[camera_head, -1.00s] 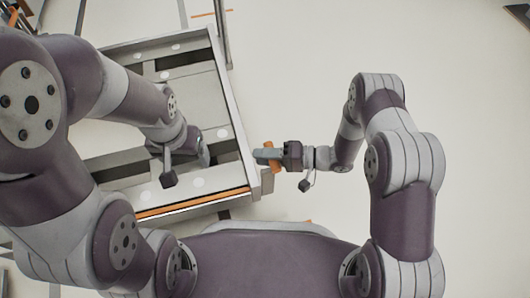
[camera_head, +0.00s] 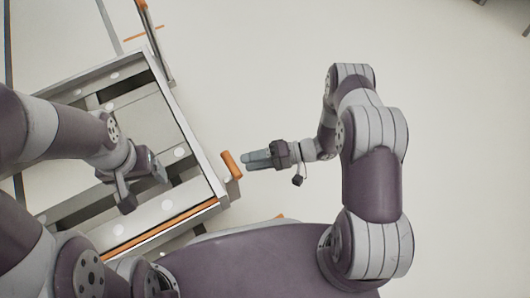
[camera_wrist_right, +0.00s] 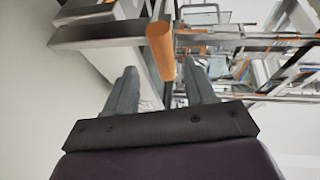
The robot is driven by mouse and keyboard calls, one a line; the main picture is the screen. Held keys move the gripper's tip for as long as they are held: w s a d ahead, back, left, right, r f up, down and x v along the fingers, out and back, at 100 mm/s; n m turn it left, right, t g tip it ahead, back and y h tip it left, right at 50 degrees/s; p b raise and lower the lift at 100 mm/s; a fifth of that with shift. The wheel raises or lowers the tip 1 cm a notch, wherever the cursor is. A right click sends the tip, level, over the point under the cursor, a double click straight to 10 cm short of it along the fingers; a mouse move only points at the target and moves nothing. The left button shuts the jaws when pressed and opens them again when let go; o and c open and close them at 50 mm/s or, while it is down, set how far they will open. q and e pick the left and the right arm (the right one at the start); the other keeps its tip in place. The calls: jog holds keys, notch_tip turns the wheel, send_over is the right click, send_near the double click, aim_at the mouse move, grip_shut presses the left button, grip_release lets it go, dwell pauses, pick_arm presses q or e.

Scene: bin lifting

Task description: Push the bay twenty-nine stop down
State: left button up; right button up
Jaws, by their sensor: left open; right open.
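An orange cylinder (camera_head: 231,163), which looks like the stop, stands just off the right edge of the metal frame (camera_head: 188,135) in the head view. No bay number is readable. My right gripper (camera_head: 248,160) points left at it with the fingertips close to it. In the right wrist view the orange cylinder (camera_wrist_right: 161,50) is tilted, in front of and between my open right fingers (camera_wrist_right: 165,85). I cannot tell whether they touch. My left gripper (camera_head: 158,168) is over the frame's slats; its fingers are hard to make out.
The frame has an orange strip (camera_head: 160,229) along its near edge. A tall post (camera_head: 155,45) rises at its far corner. The pale floor (camera_head: 440,110) to the right is clear. Racks with metal bars (camera_wrist_right: 250,45) fill the right of the wrist view.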

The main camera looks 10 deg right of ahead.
jog(key=shift+p+v, duration=0.55)
jog(key=shift+v, duration=1.6)
